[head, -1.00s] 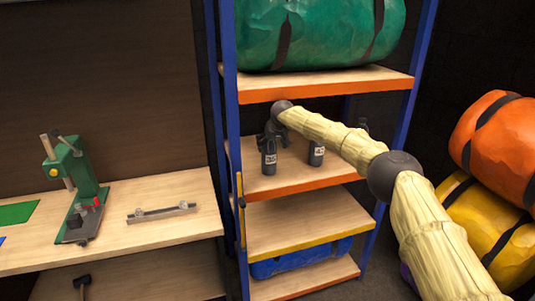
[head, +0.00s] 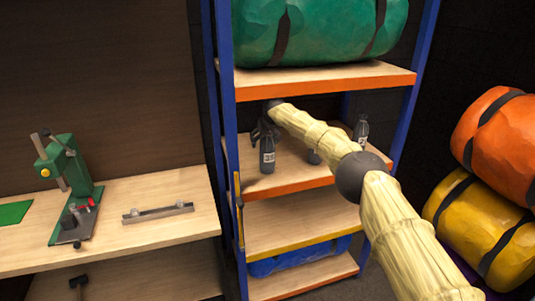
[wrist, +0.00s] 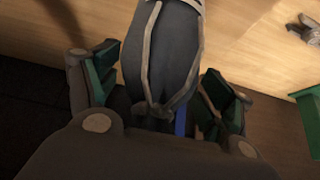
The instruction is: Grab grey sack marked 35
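A small grey sack (head: 267,156) with a pale number label stands upright on the middle shelf, at its left side. The label is too small to read surely. The fingers are spread, one on each side. A narrow gap seems to show on the left; contact on the right is unclear.
Another grey sack (head: 361,131) stands at the shelf's right, and a third (head: 313,157) is mostly hidden by my arm. Blue posts (head: 226,130) and the shelf above (head: 320,80) bound the space. A workbench (head: 130,240) is left; orange (head: 500,145) and yellow (head: 490,230) bags are right.

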